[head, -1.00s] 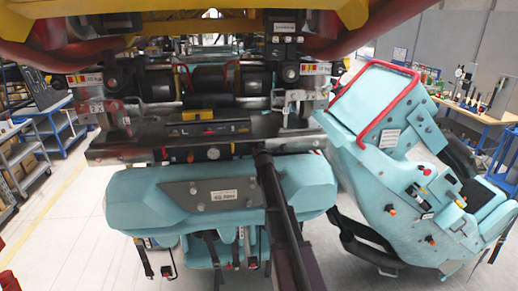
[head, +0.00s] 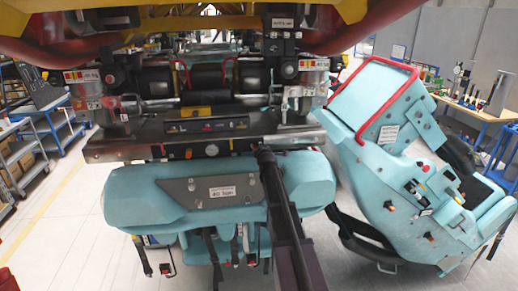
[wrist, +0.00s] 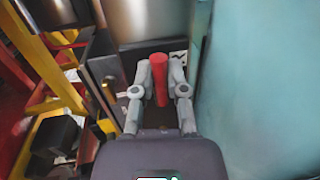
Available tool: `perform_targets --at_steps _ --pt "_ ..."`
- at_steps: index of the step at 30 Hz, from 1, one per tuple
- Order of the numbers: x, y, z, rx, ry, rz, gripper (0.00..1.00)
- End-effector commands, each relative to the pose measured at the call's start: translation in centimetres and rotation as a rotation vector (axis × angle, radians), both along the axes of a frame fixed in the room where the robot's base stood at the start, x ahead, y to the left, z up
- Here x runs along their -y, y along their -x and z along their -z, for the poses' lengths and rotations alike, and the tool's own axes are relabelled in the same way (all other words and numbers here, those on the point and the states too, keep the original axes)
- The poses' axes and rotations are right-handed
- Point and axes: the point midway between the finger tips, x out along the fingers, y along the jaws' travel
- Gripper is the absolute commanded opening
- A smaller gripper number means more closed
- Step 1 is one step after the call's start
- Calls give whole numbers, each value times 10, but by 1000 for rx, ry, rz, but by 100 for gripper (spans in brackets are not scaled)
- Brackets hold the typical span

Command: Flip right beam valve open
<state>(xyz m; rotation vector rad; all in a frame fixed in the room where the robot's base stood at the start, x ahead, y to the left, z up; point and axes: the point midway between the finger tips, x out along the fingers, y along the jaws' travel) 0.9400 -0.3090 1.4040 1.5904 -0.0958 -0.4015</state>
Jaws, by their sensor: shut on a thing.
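A red handle (wrist: 159,78), which looks like the valve handle, stands upright in the wrist view. The grey fingers of my gripper (wrist: 160,84) are closed on it from both sides. In the head view my dark arm reaches up from the bottom to the right half of the metal beam (head: 120,153). There the gripper and the red handle are too small or hidden to make out.
A teal seat unit (head: 400,175) with a red bar stands close on the right. A teal padded block (head: 140,190) hangs below the beam. In the wrist view a teal surface (wrist: 260,90) is close on the right, and a yellow frame (wrist: 50,65) is on the left.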

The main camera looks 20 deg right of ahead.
Motion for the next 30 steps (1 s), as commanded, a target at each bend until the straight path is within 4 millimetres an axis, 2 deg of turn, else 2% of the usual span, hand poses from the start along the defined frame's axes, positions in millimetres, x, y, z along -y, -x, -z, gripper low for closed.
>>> perform_targets --at_steps 7,8,9,11,12,30 --pt "-1 -1 0 2 -2 -1 0" --pt "-1 -1 0 2 -2 -1 21" --pt "0 -1 0 2 -2 -1 33" --pt "0 -1 0 2 -2 -1 51" --pt "0 -1 0 2 -2 -1 53" --pt "0 0 0 0 0 0 53"
